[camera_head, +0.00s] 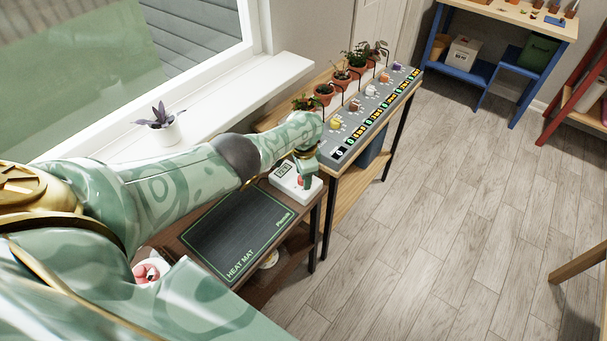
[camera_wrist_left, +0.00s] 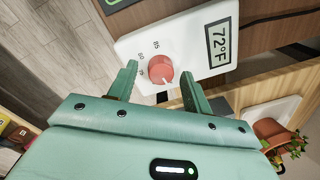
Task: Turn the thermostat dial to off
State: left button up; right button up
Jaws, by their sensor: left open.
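The thermostat (camera_head: 282,184) is a white box with a grey display, at the far right end of the brown bench. In the left wrist view the thermostat (camera_wrist_left: 130,45) shows upside down, and its display (camera_wrist_left: 219,43) reads 72°F. Its round red dial (camera_wrist_left: 160,68) has a pale pointer mark at its lower edge in that view; small marks around it are hard to read. My left gripper (camera_wrist_left: 159,72) is open, with one finger on each side of the dial. I cannot tell whether the fingers touch it. In the head view my left gripper (camera_head: 305,170) partly hides the dial. My right gripper is not in view.
A black heat mat (camera_head: 235,228) lies beside the thermostat. Beyond it, a grey labelled strip (camera_head: 345,140) with coloured knobs and potted plants (camera_head: 341,78) fills the adjoining shelf. A potted plant (camera_head: 163,131) stands on the windowsill.

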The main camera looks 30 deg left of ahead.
pick_arm(q)
notch_tip(320, 180, up, 16)
jog(key=p, duration=1.2)
jog(key=shift+s+d+r, duration=0.15)
jog(key=shift+s+d, duration=0.1)
